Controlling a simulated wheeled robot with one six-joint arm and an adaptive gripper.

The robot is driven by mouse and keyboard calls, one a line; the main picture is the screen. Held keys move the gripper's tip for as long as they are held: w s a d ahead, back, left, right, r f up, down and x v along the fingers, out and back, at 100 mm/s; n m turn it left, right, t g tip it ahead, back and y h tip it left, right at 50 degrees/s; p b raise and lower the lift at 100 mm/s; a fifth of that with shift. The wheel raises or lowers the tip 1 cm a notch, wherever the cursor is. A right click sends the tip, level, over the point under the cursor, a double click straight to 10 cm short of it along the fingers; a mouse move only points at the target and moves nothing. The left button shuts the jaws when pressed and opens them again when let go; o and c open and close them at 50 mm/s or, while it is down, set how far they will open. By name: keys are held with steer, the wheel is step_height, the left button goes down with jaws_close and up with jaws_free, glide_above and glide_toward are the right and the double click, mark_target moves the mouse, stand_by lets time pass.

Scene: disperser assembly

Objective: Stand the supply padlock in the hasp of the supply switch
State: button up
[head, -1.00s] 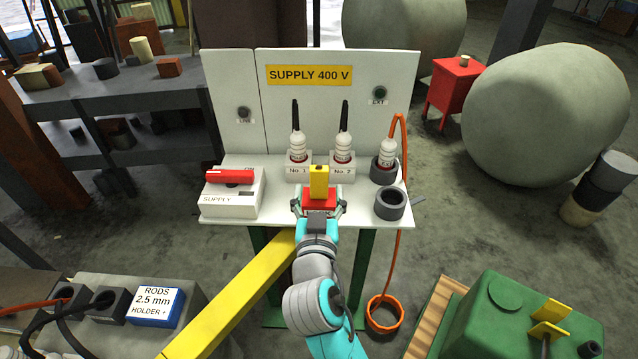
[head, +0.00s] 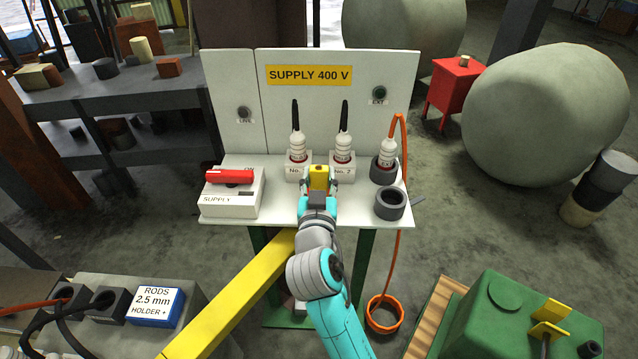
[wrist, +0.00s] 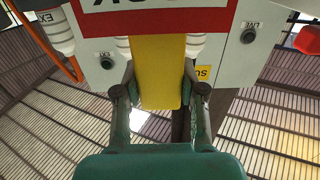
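The yellow padlock (head: 319,178) stands upright at the middle of the shelf, in front of the two rod holders. It fills the space between my fingertips in the wrist view (wrist: 158,75). My gripper (head: 319,185) has come in from the front and is closed on its sides.
Holders No. 1 (head: 297,172) and No. 2 (head: 344,168) stand just behind the padlock. A grey ring (head: 390,204) and the EXT plug (head: 387,155) with its orange cable are at the right. The shelf between padlock and switch is clear.

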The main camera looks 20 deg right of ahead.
mark_target(319, 168)
jaws_close()
steer(key=shift+r, duration=0.8)
step_height(319, 168, up, 2)
steer(key=shift+r, duration=0.1)
steer(key=v, duration=1.7)
steer(key=w+a+r, duration=0.2)
steer(key=w+a, duration=0.1)
steer(key=w, duration=0.4)
steer(key=w+a+r, duration=0.2)
steer(key=w, duration=0.5)
steer(key=w+a+r, duration=0.2)
steer(key=w+a, duration=0.1)
steer(key=w, duration=0.5)
steer(key=shift+a+r, duration=0.35)
steer(key=shift+a, duration=0.05)
